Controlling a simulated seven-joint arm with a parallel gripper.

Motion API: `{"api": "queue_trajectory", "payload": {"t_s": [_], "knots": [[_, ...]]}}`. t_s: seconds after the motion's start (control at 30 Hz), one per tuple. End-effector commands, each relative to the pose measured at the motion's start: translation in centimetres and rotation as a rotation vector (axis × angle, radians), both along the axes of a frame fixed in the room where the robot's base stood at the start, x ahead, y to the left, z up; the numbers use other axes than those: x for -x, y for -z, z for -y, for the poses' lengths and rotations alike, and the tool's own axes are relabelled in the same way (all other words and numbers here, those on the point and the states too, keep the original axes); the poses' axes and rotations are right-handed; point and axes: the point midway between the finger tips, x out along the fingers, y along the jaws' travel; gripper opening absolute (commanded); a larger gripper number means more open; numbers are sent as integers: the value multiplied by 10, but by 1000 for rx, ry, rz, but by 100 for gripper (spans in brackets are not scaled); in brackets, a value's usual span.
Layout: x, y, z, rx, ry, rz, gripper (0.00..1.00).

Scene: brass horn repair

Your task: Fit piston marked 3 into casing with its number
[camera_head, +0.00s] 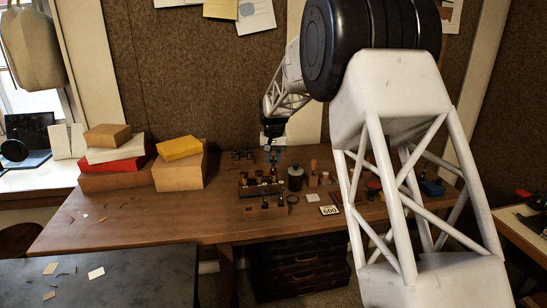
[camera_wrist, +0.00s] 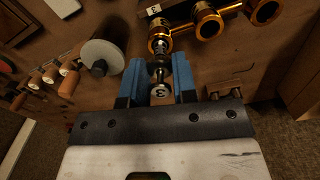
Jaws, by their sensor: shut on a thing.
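My gripper (camera_wrist: 161,66) shows its two blue fingers shut around a piston (camera_wrist: 160,91) in the wrist view. The piston's round metal top bears a mark that looks like a 3, turned sideways. Its far end points at the leftmost visible brass casing (camera_wrist: 160,45); I cannot tell whether it is inside the mouth. Two more brass casings, a middle one (camera_wrist: 207,24) and a right one (camera_wrist: 264,10), stand in the same row. A small number plate (camera_wrist: 153,10) lies beyond the left casing, its digit unclear. In the head view my gripper (camera_head: 271,153) is above the casing block (camera_head: 250,190).
A wooden rack (camera_head: 262,213) with dark pistons stands in front of the casing block. The table's left part is mostly clear; boxes (camera_head: 180,148) stand behind.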

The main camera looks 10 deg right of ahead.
Motion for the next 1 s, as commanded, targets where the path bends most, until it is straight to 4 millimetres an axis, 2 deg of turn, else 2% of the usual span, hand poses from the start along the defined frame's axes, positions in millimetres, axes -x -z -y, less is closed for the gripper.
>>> {"api": "queue_trajectory", "payload": {"t_s": [0.97, 1.0], "knots": [[0, 11, 0, 0, 0, 0, 2], [0, 11, 0, 0, 0, 0, 29]]}}
